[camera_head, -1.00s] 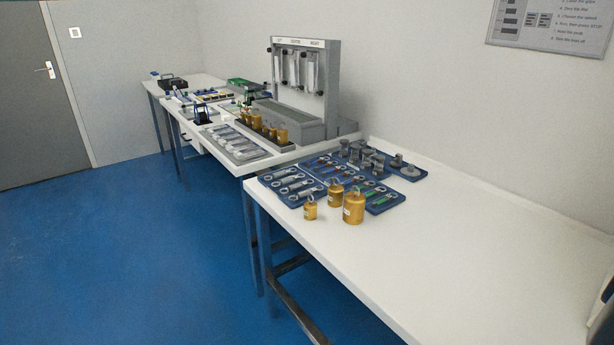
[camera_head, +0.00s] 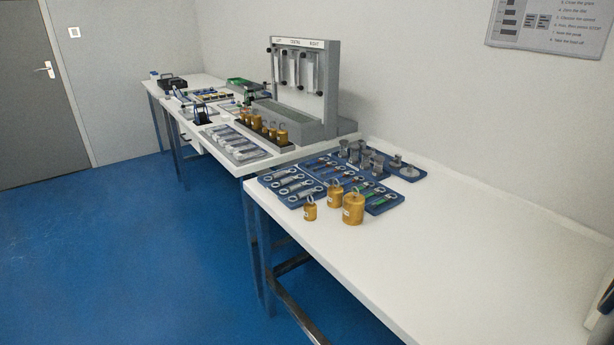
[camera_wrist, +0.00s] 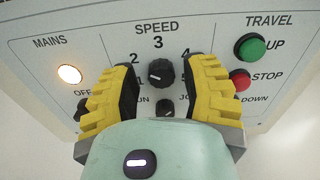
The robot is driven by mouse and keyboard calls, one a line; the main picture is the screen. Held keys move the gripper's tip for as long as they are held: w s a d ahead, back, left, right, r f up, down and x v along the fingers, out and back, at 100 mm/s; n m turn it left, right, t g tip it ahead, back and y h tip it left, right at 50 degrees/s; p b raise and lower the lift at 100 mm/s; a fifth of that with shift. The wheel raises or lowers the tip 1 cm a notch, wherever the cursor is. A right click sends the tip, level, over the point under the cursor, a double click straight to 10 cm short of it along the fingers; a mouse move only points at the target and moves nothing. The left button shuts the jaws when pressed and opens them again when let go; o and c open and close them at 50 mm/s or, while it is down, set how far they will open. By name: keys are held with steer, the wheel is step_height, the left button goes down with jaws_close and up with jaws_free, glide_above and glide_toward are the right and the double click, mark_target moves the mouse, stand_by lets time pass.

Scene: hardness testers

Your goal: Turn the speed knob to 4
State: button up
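The speed knob (camera_wrist: 160,73) is a black round knob in the wrist view, under the word SPEED, with numbers around it and 3 at the top. A short white mark shows on the left part of its face; I cannot tell exactly which number it points to. The number 4 stands at its upper right, partly by the right finger. My gripper (camera_wrist: 163,86) is open, with one yellow-padded finger on each side of the knob and a gap on both sides. My gripper does not show in the head view.
A lit MAINS lamp (camera_wrist: 70,74) is at the left of the panel. A green UP button (camera_wrist: 250,46) and a red STOP button (camera_wrist: 240,80) are close to the right finger. A smaller black knob (camera_wrist: 165,108) sits below. The head view shows benches with weights (camera_head: 353,207).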

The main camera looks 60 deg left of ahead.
jaws_close()
steer(key=shift+f+b, duration=0.1)
steer(key=shift+b, duration=0.4)
steer(key=shift+f+m+p, duration=0.1)
steer(key=shift+m+p, duration=2.15)
steer(key=shift+m, duration=8.85)
steer(key=shift+d, duration=0.1)
